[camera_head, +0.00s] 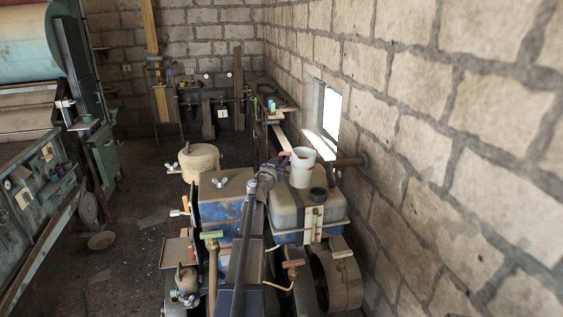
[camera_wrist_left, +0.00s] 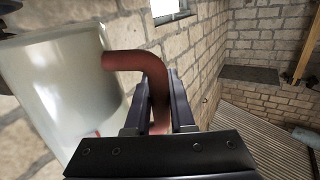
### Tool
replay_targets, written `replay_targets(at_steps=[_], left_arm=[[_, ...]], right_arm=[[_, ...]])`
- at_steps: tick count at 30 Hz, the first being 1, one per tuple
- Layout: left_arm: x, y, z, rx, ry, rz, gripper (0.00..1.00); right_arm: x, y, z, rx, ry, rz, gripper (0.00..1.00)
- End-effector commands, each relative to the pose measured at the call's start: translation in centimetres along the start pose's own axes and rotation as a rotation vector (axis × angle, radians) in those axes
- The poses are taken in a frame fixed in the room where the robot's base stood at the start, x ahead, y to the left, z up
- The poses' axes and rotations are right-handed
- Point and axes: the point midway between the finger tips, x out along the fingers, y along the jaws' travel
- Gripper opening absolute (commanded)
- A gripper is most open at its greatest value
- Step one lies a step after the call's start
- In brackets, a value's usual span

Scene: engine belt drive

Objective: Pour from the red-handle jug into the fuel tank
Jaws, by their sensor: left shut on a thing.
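The jug (camera_head: 302,168) is white with a red handle, and in the head view it looks close to upright. My left gripper (camera_head: 274,168) is shut on the red handle, which also shows between the fingers in the left wrist view (camera_wrist_left: 157,80). The white jug body (camera_wrist_left: 65,85) fills the left of that view. The fuel tank (camera_head: 286,218) is a grey and blue box with a dark round filler opening (camera_head: 318,194). The jug is over the tank's far part, a little left of the opening. My right gripper is not in view.
A blue box with a tan top (camera_head: 226,185) stands left of the tank. The stone wall (camera_head: 440,140) runs close on the right. A round tan drum (camera_head: 199,160) stands farther back.

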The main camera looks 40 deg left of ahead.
Motion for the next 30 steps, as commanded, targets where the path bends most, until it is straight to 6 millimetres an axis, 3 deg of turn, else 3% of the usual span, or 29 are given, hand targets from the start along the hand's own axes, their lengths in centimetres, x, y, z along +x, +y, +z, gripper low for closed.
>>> replay_targets(at_steps=[6, 20, 30], left_arm=[[0.0, 0.4, 1.0, -0.067, 0.010, -0.001, 0.00], [0.2, 0.7, 1.1, -0.095, 0.012, -0.019, 0.00], [0.5, 1.7, 1.2, -0.093, -0.007, -0.283, 0.00]], right_arm=[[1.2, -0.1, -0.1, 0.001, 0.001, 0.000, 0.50], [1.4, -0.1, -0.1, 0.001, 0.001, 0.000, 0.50], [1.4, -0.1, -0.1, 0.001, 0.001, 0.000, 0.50]])
